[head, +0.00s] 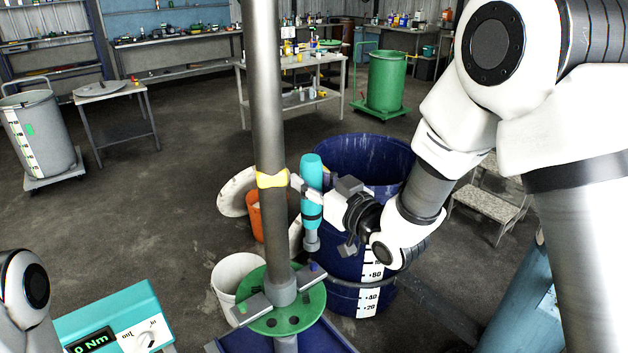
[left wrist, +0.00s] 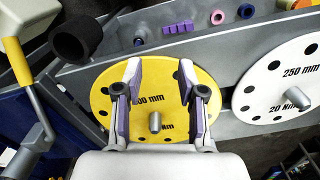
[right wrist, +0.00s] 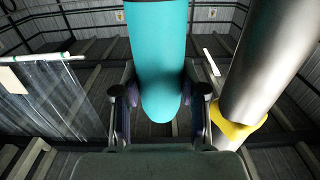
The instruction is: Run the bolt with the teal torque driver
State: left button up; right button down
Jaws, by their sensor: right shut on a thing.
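The teal torque driver (head: 312,185) hangs upright, its grey nose down, just right of the grey column (head: 268,120). My right gripper (head: 318,200) is shut on its teal body, which also shows between the fingers in the right wrist view (right wrist: 160,60). Below is a green disc (head: 260,322) around the column, with several dark holes and a grey crossbar. A small purple piece (head: 316,268), perhaps the bolt, stands at the disc's far right edge, just under the driver's nose with a small gap. My left gripper (left wrist: 160,70) is open and empty, over a yellow disc (left wrist: 110,105).
A teal box (head: 115,320) with a dial and Nm display is at lower left. A large blue barrel (head: 365,150) stands behind the driver, with orange and white buckets nearby. In the left wrist view, a white disc (left wrist: 285,75) and purple pieces (left wrist: 178,27) lie on the grey rack.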

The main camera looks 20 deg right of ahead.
aim_at(319, 215)
jog(key=shift+w+f+b, duration=0.1)
jog(key=shift+f+b, duration=0.25)
jog(key=shift+f, duration=0.3)
jog(key=shift+s+d+f+b, duration=0.2)
jog(key=shift+s+f+b, duration=0.05)
jog(key=shift+f+b, duration=0.3)
jog(key=shift+s+d+f+b, duration=0.15)
jog(key=shift+s+f+b, duration=0.1)
jog(key=shift+f+b, duration=0.5)
jog(key=shift+b, duration=0.15)
jog(key=shift+w+a+f+b, duration=0.2)
jog(key=shift+w+f+b, duration=0.15)
jog(key=shift+f+b, duration=0.25)
jog(key=shift+s+d+r, duration=0.1)
jog(key=shift+s, duration=0.15)
jog(key=shift+w, duration=0.15)
jog(key=shift+f+b, duration=1.15)
